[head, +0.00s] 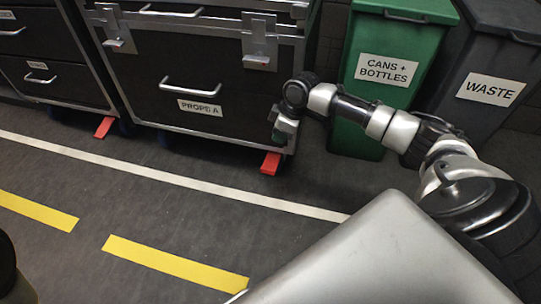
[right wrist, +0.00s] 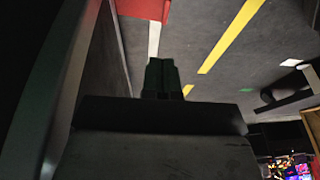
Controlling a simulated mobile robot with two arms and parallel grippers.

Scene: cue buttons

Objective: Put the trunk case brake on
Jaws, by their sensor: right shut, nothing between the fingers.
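A black trunk case (head: 150,70) with silver edges and a label reading PROPS A stands at the top middle of the head view. A red brake pedal (head: 270,163) sticks out low at its right front corner. My right gripper (head: 282,140) points down beside that corner, just above the pedal; I cannot tell if it touches. In the right wrist view its fingers (right wrist: 162,80) are shut with nothing between them, and a red piece (right wrist: 142,8), likely the pedal, shows beyond them, cut off by the top edge. My left gripper is not in view.
A second black case (head: 40,60) with its own red pedal (head: 104,127) stands at the left. A green cans and bottles bin (head: 385,35) and a grey waste bin (head: 485,55) stand right of my gripper. The floor in front, with white and yellow lines, is clear.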

